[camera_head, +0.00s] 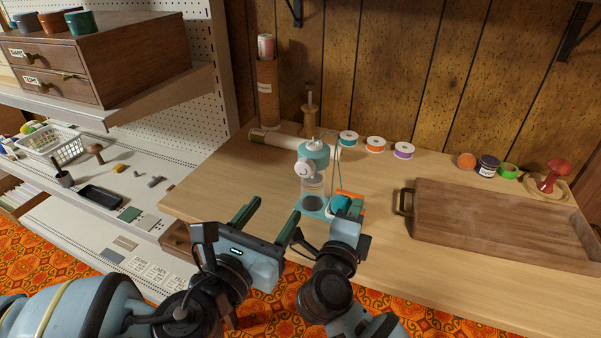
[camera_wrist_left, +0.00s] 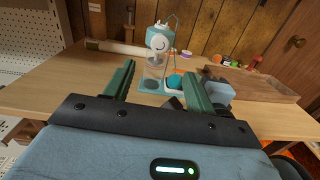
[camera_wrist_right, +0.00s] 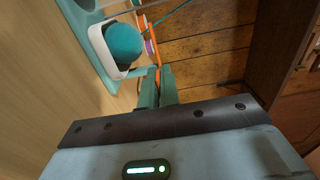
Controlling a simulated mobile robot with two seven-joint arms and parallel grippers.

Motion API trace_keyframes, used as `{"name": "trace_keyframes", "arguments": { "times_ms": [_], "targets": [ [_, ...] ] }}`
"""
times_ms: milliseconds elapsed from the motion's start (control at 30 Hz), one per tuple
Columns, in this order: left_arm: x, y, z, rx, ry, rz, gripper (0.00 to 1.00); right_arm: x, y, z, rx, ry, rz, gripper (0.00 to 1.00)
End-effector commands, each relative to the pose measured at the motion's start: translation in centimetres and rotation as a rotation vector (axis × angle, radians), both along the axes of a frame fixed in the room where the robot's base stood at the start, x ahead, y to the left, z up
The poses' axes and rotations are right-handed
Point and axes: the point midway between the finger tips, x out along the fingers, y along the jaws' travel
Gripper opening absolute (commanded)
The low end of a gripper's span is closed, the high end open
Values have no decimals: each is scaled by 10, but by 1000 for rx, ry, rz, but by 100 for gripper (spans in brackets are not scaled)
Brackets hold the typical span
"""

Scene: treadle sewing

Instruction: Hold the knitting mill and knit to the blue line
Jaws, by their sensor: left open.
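The knitting mill (camera_head: 313,172) stands upright on the table, with a teal top, white hub, clear cylinder and teal base. It also shows beyond the fingertips in the left wrist view (camera_wrist_left: 160,42). A teal yarn ball (camera_wrist_right: 123,42) sits in a white holder beside it. My left gripper (camera_head: 277,209) is open and empty, in front and left of the mill, apart from it. My right gripper (camera_wrist_right: 158,76) is beside the yarn holder, its fingers nearly together on a thin orange piece (camera_wrist_right: 158,58), whose full shape is hidden. I cannot make out a blue line.
A wooden tray (camera_head: 500,222) lies to the right. Ribbon spools (camera_head: 376,144) stand behind the mill. A pale roll (camera_head: 275,141) lies at the back left, near a tall brown tube (camera_head: 267,92). The table (camera_head: 220,185) is clear left of the mill.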

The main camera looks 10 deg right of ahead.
Motion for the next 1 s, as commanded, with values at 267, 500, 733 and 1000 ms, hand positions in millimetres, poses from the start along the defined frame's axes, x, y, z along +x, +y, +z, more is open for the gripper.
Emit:
{"name": "trace_keyframes", "arguments": {
  "times_ms": [267,500,733,1000],
  "targets": [
    [21,-12,1,-2,-2,1,56,0,0,0,0,0,0,0],
    [56,-32,1,-2,-1,2,56,0,0,0,0,0,0,0],
    [85,-48,1,-4,0,0,56,0,0,0,0,0,0,0],
    [103,-57,1,-4,1,1,56,0,0,0,0,0,0,0]
  ]
}}
